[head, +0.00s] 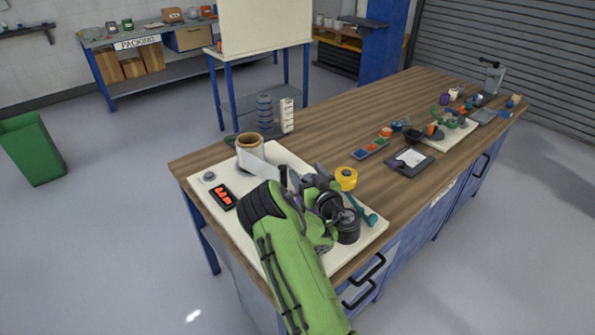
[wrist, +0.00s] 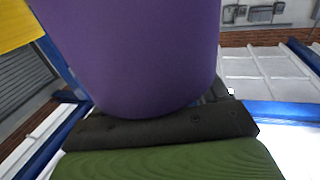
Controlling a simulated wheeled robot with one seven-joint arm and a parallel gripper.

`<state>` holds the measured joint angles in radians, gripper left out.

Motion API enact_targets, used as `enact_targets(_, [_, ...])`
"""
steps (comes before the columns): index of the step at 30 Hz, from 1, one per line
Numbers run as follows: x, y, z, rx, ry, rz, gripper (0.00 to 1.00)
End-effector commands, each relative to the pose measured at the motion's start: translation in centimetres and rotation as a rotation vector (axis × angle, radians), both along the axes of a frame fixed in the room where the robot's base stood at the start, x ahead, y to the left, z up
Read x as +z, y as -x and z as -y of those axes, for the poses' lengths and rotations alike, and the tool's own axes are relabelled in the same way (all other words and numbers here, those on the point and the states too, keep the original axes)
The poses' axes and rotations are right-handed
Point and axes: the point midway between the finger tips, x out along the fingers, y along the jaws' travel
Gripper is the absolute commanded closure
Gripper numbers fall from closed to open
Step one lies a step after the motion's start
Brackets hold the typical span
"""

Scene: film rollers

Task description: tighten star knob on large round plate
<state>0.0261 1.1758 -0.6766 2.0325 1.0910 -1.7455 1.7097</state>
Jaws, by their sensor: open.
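My gripper (head: 298,183) is over the white board on the near end of the bench, mostly hidden behind my green arm in the head view. A pale sheet runs from a roll with a brown core (head: 250,141) toward it. In the wrist view a smooth purple surface (wrist: 135,50) fills the upper middle, very close to the camera, above a dark bar and a ribbed green surface. I cannot tell whether the purple thing is the star knob or touches the gripper. I cannot make out the large round plate; my arm hides much of the board.
The white board (head: 200,193) also bears a black device with red digits (head: 222,197) and a small grey round piece (head: 209,177). A yellow roll (head: 346,178) and a teal tool (head: 366,215) lie right of my arm. Trays and small parts crowd the bench's far right.

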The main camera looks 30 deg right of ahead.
Motion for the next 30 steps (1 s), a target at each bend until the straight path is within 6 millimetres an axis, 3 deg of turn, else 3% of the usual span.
enact_targets(6, [0.10, 0.03, 0.05, 0.000, 0.000, 0.001, 0.27])
enact_targets(17, [0.07, 0.00, 0.01, 0.001, 0.000, 0.000, 0.78])
enact_targets(30, [0.04, 0.00, 0.05, -0.102, 0.000, -0.001, 0.78])
